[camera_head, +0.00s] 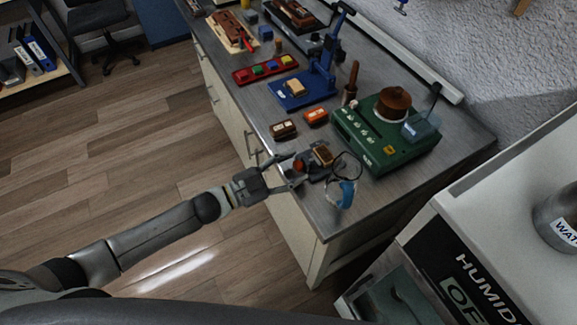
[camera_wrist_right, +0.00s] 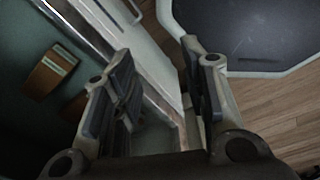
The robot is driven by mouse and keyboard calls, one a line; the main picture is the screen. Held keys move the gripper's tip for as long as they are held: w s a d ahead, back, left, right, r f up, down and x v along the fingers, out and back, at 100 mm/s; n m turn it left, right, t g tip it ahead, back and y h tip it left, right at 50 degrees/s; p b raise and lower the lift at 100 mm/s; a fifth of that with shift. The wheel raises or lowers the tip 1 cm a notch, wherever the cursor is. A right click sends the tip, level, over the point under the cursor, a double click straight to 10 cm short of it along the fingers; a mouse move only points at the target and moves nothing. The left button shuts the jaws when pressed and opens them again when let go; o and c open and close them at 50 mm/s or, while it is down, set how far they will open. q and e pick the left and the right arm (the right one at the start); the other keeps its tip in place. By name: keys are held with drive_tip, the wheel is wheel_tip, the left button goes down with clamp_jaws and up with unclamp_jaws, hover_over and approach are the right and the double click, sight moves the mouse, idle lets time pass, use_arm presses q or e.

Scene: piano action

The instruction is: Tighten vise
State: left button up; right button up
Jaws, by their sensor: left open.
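The vise (camera_head: 318,168) is a small dark tool near the front edge of the workbench in the head view. A brown block (camera_head: 323,154) sits at its top. A round orange-brown part (camera_head: 299,165) shows on its left side, facing my left gripper. My left gripper (camera_head: 291,172) is open, with its fingers spread close to the left side of the vise. I cannot tell whether they touch it. My right gripper (camera_wrist_right: 158,72) shows only in the right wrist view. Its fingers are apart, with nothing between them.
On the workbench (camera_head: 318,217), a green box (camera_head: 375,155) stands right of the vise. A blue strap (camera_head: 346,194) and dark cable loop lie beside it. Two small blocks (camera_head: 284,129) (camera_head: 316,117) and a blue stand (camera_head: 300,95) are behind. A humidity cabinet (camera_head: 450,255) is at right.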

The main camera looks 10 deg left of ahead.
idle(0.3)
use_arm(q)
drive_tip(key=shift+n, duration=0.6)
drive_tip(key=b+v, duration=0.3)
drive_tip(key=v, duration=0.8)
drive_tip(key=w+a+f+n+t+y+p, duration=0.1)
drive_tip(key=w+a+f+n+y, duration=0.2)
drive_tip(key=f, duration=0.4)
drive_tip(key=w+a+f+n+t+y, duration=0.1)
drive_tip(key=a+f+n+y, duration=0.1)
drive_tip(key=a+f+y, duration=0.35)
drive_tip(key=s+a+f+n+g+y, duration=0.1)
drive_tip(key=s+a+f, duration=0.1)
drive_tip(key=f, duration=0.6)
drive_tip(key=s+a+f+n+g+y, duration=0.1)
drive_tip(key=s+f, duration=0.3)
drive_tip(key=f, duration=0.4)
drive_tip(key=shift+a+n+y+p, duration=0.35)
drive_tip(key=shift+a+n+y, duration=0.25)
drive_tip(key=shift+a, duration=0.15)
drive_tip(key=shift+s+f, duration=0.1)
